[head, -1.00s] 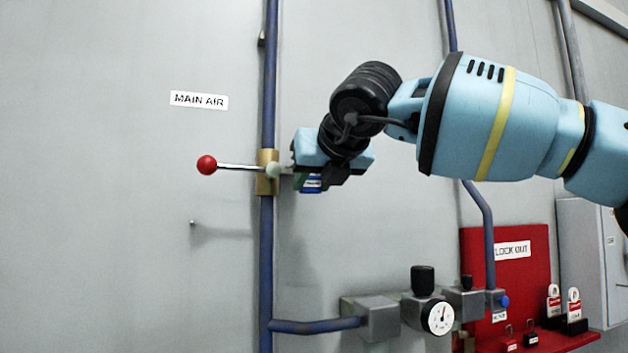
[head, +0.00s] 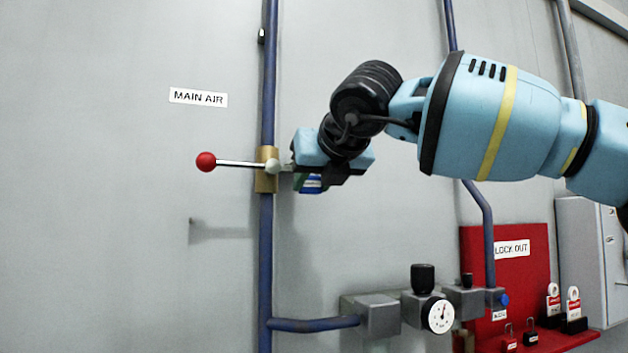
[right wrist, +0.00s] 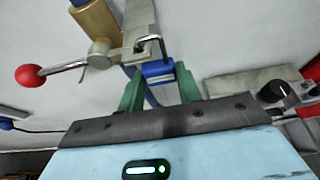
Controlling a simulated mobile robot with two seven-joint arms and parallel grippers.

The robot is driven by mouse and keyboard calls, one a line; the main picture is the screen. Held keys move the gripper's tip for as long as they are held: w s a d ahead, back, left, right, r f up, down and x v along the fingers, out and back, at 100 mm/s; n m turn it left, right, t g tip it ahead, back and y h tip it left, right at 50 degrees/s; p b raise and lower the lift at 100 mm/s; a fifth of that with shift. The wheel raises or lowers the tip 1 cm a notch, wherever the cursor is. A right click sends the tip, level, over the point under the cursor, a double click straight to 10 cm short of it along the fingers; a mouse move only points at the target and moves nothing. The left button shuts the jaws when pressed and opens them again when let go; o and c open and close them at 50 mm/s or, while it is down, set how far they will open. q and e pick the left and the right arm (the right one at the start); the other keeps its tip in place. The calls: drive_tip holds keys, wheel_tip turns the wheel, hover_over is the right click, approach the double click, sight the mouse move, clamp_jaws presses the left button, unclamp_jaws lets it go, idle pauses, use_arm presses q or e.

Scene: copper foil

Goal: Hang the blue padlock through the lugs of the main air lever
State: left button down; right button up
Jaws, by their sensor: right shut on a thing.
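The main air lever (head: 238,163) has a red ball end and lies level, pointing left from a brass valve body (head: 266,178) on a blue upright pipe. My right gripper (head: 310,182) is just right of the valve, shut on the blue padlock (head: 312,188). In the right wrist view, green fingers grip the padlock (right wrist: 157,70) on both sides. Its metal shackle (right wrist: 150,42) is up against the grey lug plate (right wrist: 139,18) beside the lever hub. I cannot tell whether the shackle passes fully through the lug holes. My left gripper is not in view.
A round gauge (head: 438,316) and grey blocks stand lower right. A red lockout board (head: 530,275) holds other padlocks and tags. The wall left of the lever is clear.

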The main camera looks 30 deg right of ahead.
sight(312, 193)
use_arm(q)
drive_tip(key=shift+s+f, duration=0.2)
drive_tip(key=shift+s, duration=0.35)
use_arm(e)
drive_tip(key=shift+f, duration=0.1)
drive_tip(key=o, duration=1.1)
drive_tip(key=shift+c, duration=0.2)
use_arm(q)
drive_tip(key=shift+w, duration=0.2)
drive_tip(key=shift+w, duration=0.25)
use_arm(e)
drive_tip(key=o, duration=0.4)
drive_tip(key=shift+s, duration=0.1)
